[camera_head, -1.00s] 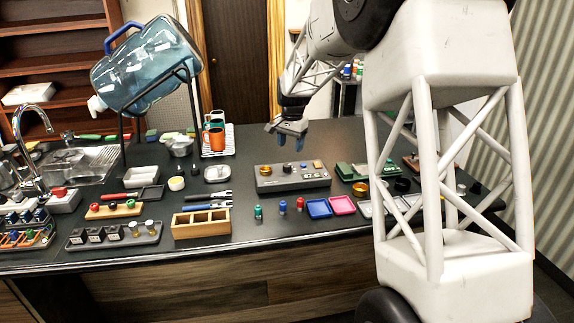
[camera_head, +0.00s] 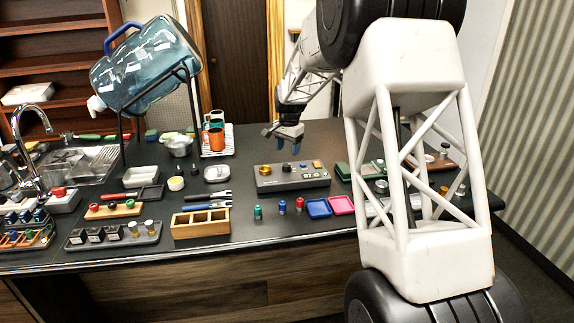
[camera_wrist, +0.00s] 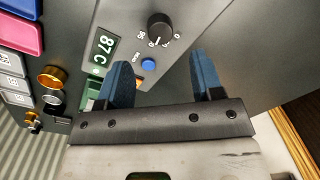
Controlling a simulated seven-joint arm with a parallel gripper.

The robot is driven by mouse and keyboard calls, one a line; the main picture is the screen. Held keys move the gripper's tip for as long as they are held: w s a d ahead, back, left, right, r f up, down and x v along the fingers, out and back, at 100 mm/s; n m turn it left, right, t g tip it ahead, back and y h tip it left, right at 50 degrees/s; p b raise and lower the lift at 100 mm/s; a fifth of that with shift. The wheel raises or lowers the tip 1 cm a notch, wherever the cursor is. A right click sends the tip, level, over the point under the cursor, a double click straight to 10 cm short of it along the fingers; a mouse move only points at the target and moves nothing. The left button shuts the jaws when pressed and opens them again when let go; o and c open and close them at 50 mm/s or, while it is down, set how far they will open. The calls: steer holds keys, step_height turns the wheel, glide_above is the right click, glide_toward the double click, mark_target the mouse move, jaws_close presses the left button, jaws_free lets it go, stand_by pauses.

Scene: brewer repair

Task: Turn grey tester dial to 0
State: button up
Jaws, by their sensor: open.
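In the wrist view the tester (camera_wrist: 128,22) shows a display reading 87 C, a blue button (camera_wrist: 149,64) and a black round dial (camera_wrist: 160,27). The dial has printed marks around it, with a 0 on its right side; its exact setting is too small to tell. My gripper (camera_head: 287,144) hangs above the back of the tester. In the wrist view my gripper (camera_wrist: 160,60) is open, its blue fingers apart and empty, with the dial beyond the gap, not between them.
Blue (camera_head: 318,208) and pink (camera_head: 341,205) trays and small coloured pieces stand in front of the tester. A green device (camera_head: 345,171) is to its right. The counter behind the tester is clear.

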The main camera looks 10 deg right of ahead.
mark_target(287, 165)
steer(key=shift+w+a+f, duration=0.1)
steer(key=shift+f, duration=3.4)
steer(key=c, duration=0.9)
